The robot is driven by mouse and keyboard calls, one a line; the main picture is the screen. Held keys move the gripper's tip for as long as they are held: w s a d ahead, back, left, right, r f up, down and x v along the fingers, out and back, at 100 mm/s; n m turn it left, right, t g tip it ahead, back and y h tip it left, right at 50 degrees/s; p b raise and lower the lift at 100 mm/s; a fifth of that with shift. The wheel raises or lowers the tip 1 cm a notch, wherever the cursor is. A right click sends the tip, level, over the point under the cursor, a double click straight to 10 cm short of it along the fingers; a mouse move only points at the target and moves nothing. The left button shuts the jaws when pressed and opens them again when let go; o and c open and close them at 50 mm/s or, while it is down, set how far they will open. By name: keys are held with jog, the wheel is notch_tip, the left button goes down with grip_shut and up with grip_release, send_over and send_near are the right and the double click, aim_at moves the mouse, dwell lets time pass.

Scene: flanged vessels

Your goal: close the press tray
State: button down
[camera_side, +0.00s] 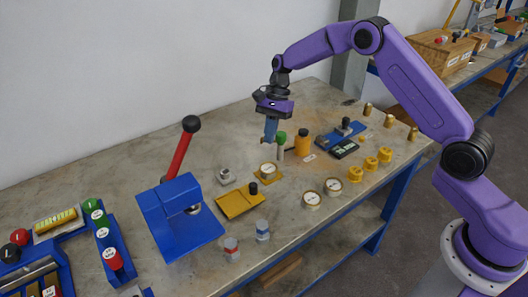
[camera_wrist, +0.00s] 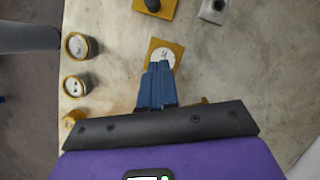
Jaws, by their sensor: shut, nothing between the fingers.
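The blue press (camera_side: 178,225) with a red lever (camera_side: 182,150) stands left of centre in the side view, its lever raised with a black ball on top. The tray's near part shows at the top edge of the wrist view (camera_wrist: 167,12). My gripper (camera_side: 269,139) is shut and empty, pointing down above a small yellow plate with a white disc (camera_side: 268,172). In the wrist view its blue fingers (camera_wrist: 161,66) overlap that plate.
Two white-topped round gauges (camera_side: 311,200) (camera_side: 333,186) and small capped jars (camera_side: 232,249) stand near the front edge. A grey block (camera_side: 226,176) sits behind the tray. A green-capped cylinder (camera_side: 281,145) and an orange bottle (camera_side: 302,142) stand close to my gripper.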

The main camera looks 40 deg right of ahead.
aim_at(265, 172)
jog(key=x, duration=0.9)
jog(key=shift+s+d+f, duration=0.1)
jog(key=shift+f, duration=0.05)
jog(key=a, duration=0.1)
jog(key=s+a, duration=0.1)
jog(key=shift+s+a, duration=0.15)
jog(key=shift+a, duration=0.25)
jog(key=shift+s+a, duration=0.25)
jog(key=shift+a, duration=0.2)
jog(key=shift+a, duration=0.1)
jog(key=a, duration=1.2)
jog(key=shift+s+a, duration=0.1)
jog(key=shift+a, duration=0.15)
